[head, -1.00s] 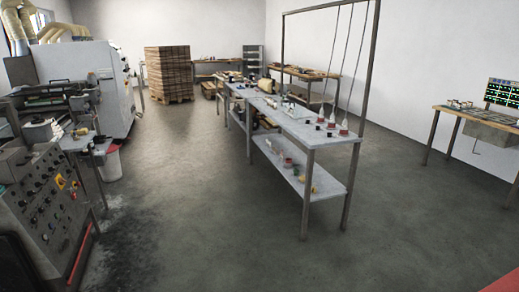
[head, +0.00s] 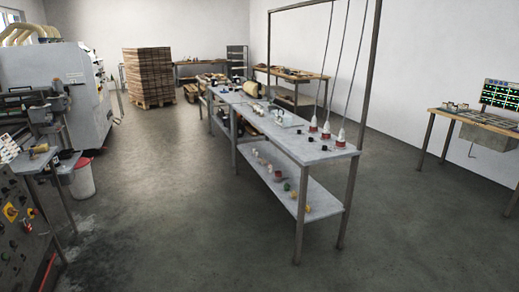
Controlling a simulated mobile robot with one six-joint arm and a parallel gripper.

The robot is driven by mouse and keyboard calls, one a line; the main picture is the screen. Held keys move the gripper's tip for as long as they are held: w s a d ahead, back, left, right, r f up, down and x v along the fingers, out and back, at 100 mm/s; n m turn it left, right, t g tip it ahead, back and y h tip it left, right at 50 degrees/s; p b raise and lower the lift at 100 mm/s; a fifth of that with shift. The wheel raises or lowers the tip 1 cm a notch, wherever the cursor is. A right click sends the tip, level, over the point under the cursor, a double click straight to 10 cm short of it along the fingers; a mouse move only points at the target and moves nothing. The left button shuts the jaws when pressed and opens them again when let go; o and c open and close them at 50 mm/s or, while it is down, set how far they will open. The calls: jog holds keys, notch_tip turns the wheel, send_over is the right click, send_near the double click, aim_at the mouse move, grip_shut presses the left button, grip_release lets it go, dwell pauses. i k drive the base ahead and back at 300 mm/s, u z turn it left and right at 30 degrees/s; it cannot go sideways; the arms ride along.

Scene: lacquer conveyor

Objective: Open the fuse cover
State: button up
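I cannot make out a fuse cover in the head view. A grey control panel (head: 22,222) with knobs and a yellow-and-red switch (head: 11,212) stands at the left edge, partly cut off by the frame. At the far right, a panel with rows of green lights (head: 500,94) stands on a wooden table (head: 462,119). I cannot tell whether the cover belongs to either one. My gripper is not in view.
A long grey workbench (head: 318,153) with small parts and a lower shelf (head: 318,199) stands in the middle. A white bin (head: 82,181), a large machine (head: 62,85) and stacked boards (head: 148,75) are at left and behind. Floor (head: 165,205) is clear between.

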aim_at(281, 115)
jog(key=u, duration=0.05)
jog(key=i, duration=1.65)
jog(key=u, duration=0.45)
jog(key=i, duration=1.7)
jog(key=u, duration=0.3)
